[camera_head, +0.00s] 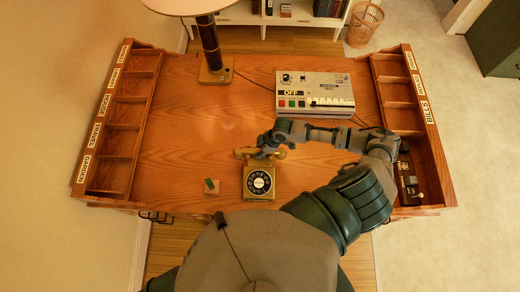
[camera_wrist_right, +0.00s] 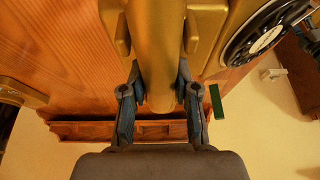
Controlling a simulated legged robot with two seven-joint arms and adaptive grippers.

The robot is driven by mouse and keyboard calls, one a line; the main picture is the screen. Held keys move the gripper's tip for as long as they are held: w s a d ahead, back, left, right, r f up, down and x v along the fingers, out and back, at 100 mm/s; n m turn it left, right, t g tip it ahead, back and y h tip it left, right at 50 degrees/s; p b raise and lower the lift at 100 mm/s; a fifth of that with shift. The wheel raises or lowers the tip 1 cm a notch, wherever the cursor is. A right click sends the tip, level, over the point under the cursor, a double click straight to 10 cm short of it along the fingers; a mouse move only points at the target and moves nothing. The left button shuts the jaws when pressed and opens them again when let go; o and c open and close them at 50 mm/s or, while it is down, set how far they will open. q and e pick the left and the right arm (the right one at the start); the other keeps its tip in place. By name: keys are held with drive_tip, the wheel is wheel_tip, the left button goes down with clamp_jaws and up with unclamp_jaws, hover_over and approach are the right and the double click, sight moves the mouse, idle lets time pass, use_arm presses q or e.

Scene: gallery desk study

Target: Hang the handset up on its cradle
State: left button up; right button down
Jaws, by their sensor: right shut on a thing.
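The gold rotary telephone (camera_head: 258,182) stands on the wooden desk, its dial facing me. The gold handset (camera_head: 281,154) lies across the top of the phone at the cradle in the head view. My right gripper (camera_head: 268,148) is over it and hides its middle. In the right wrist view the handset (camera_wrist_right: 157,50) runs between the two fingers of my right gripper (camera_wrist_right: 160,98), which are shut on its grip. Gold cradle parts (camera_wrist_right: 192,35) show close beside it. I cannot tell whether the handset rests fully in the cradle. My left gripper is not in view.
A small block with a green top (camera_head: 211,186) lies left of the phone. A lamp (camera_head: 215,75) and a grey keyed machine (camera_head: 315,92) stand farther back. Labelled pigeonhole racks (camera_head: 112,120) line both desk sides. The desk left of the phone is mostly clear.

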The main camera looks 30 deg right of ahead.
drive_tip(key=c, duration=0.8)
unclamp_jaws()
drive_tip(key=v, duration=1.2)
drive_tip(key=shift+f, duration=0.1)
